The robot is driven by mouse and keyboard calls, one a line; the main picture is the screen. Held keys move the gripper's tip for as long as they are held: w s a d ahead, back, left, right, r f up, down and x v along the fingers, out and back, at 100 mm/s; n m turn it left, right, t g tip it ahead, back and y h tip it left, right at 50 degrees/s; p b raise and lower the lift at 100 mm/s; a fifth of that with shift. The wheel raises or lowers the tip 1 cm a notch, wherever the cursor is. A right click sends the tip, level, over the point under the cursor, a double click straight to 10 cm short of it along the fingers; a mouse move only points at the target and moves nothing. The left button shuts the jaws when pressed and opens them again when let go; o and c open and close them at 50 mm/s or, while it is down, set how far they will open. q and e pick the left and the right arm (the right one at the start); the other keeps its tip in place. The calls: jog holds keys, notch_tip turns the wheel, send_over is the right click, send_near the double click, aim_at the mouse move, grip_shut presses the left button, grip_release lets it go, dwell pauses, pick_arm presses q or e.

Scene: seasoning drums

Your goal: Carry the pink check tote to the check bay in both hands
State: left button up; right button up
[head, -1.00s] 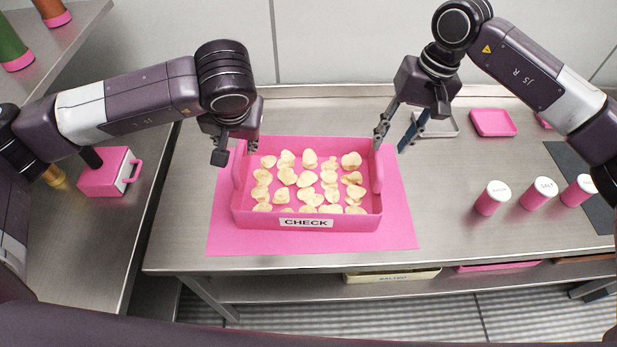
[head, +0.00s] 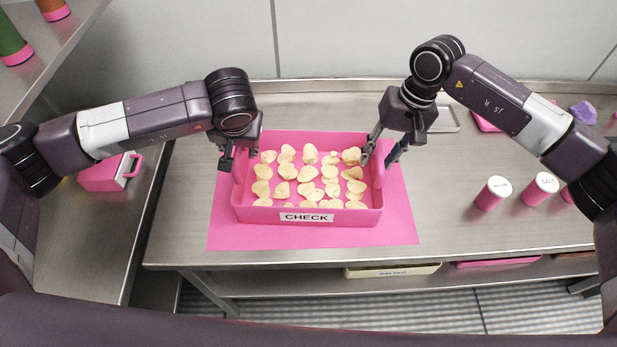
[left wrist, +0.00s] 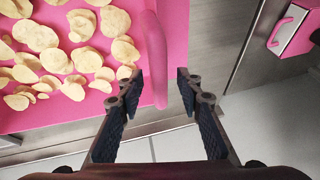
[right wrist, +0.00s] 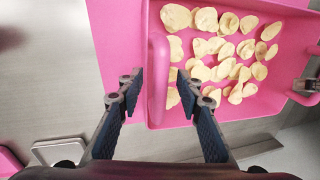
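The pink check tote (head: 257,215), labelled CHECK and holding several chips, sits on a pink mat (head: 400,215) on the steel bench. It has an upright handle at each end. My left gripper (head: 237,168) is at the left handle (head: 239,170); in the left wrist view its open fingers (left wrist: 163,88) are on either side of that handle (left wrist: 153,60). My right gripper (head: 381,155) is at the right handle (head: 378,172); in the right wrist view its open fingers (right wrist: 155,88) are on either side of the handle (right wrist: 158,75). Neither gripper is closed on a handle.
White-topped shakers (head: 492,193) stand to the right, one labelled SALT. A grey tray (head: 445,120) lies behind my right gripper. A pink box with a handle (head: 108,174) is on the left counter. A wall closes off the back.

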pick_arm(q)
jog(key=shift+c, duration=0.6)
pick_arm(e)
jog(key=shift+c, duration=0.6)
pick_arm(q)
grip_shut()
pick_arm(e)
grip_shut()
pick_arm(q)
jog(key=shift+w+r, duration=0.1)
pick_arm(e)
jog(key=shift+r, duration=0.1)
